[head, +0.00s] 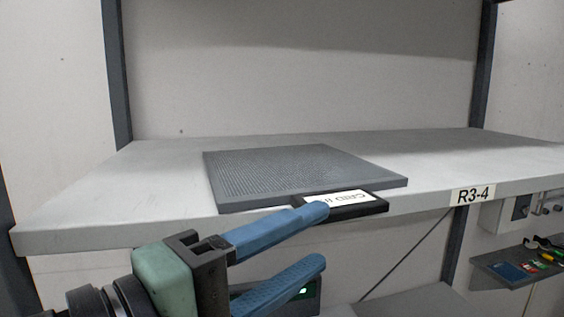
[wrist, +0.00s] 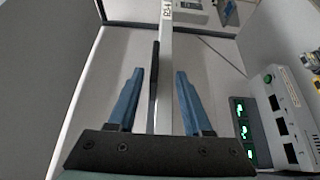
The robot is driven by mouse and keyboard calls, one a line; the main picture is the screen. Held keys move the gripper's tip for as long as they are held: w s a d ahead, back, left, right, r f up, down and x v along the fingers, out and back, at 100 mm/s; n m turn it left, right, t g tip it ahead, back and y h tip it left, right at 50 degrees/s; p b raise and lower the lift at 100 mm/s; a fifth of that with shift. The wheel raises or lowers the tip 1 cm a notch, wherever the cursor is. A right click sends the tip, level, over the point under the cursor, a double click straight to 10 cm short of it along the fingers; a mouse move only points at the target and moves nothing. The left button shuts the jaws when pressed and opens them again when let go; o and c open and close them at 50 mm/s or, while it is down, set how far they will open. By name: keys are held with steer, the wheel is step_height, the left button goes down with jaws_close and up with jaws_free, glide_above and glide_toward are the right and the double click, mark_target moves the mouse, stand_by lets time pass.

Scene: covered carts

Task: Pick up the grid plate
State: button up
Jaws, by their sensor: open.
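The grid plate (head: 290,168) is a dark grey square slab with a fine dotted top. It lies flat on the pale shelf (head: 150,180). A black tab (head: 372,208) with a white label sticks out over the shelf's front edge. My gripper (head: 320,236) is open and empty in front of that edge, its upper blue finger overlapping the tab in the head view. In the wrist view my gripper (wrist: 158,73) has a thin dark strip (wrist: 154,85), seemingly the tab or plate edge-on, between its fingers, nearer the left one. Contact cannot be told.
The shelf edge carries an R3-4 label (head: 472,194). Dark posts (head: 117,70) stand at the shelf's sides. A small tray of tools (head: 530,262) is at the lower right. A device with green displays (wrist: 243,125) is on the right in the wrist view.

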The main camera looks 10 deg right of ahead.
mark_target(353, 202)
steer(key=x, duration=0.1)
steer(key=p+x, duration=0.1)
steer(key=x, duration=0.1)
steer(key=shift+w+d+r, duration=0.2)
steer(key=shift+d, duration=0.1)
steer(key=p+x, duration=0.1)
steer(key=x, duration=0.1)
steer(key=p+x, duration=0.1)
steer(key=x, duration=0.1)
steer(key=shift+w+d+r, duration=0.2)
steer(key=shift+w+d, duration=0.1)
steer(key=shift+w, duration=0.05)
steer(key=shift+a, duration=0.1)
jaws_close()
stand_by(0.7)
